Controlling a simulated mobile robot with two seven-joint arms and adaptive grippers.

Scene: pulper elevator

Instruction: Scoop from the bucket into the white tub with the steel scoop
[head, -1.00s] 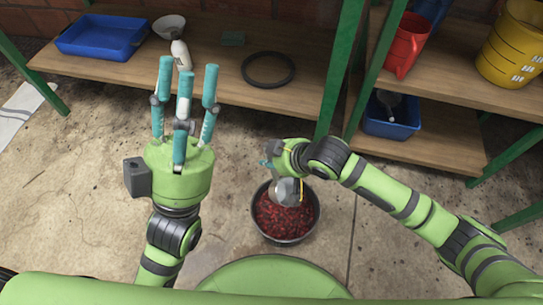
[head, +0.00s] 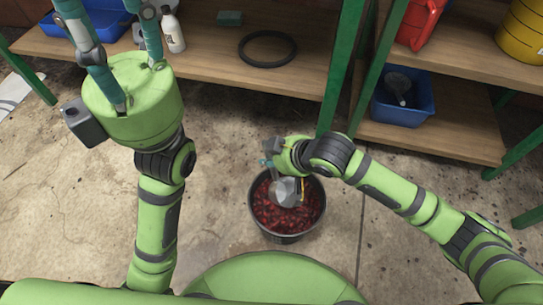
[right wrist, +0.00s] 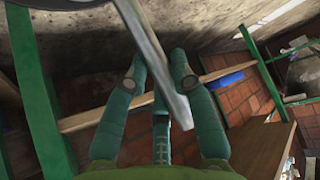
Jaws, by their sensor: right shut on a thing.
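The dark bucket (head: 320,214) of red fruit stands on the floor in front of me. The steel scoop (head: 287,192) is at the bucket's mouth, its bowl over the fruit; whether it touches or holds any is unclear. My right gripper (head: 268,161) is above the bucket's far rim, shut on the scoop. In the right wrist view a grey metal bar, apparently the scoop's handle (right wrist: 155,60), crosses between the fingers (right wrist: 160,85). My left gripper (head: 112,45) is raised at the upper left, fingers spread and empty, some tips cut off. I cannot identify the white tub.
A wooden shelf behind holds a blue tray (head: 60,24), a white bottle (head: 173,32) and a black ring (head: 267,48). At right stand a red jug (head: 418,22), a yellow bucket (head: 522,35) and a blue bin (head: 404,112). Green posts (head: 345,70) rise beyond the bucket.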

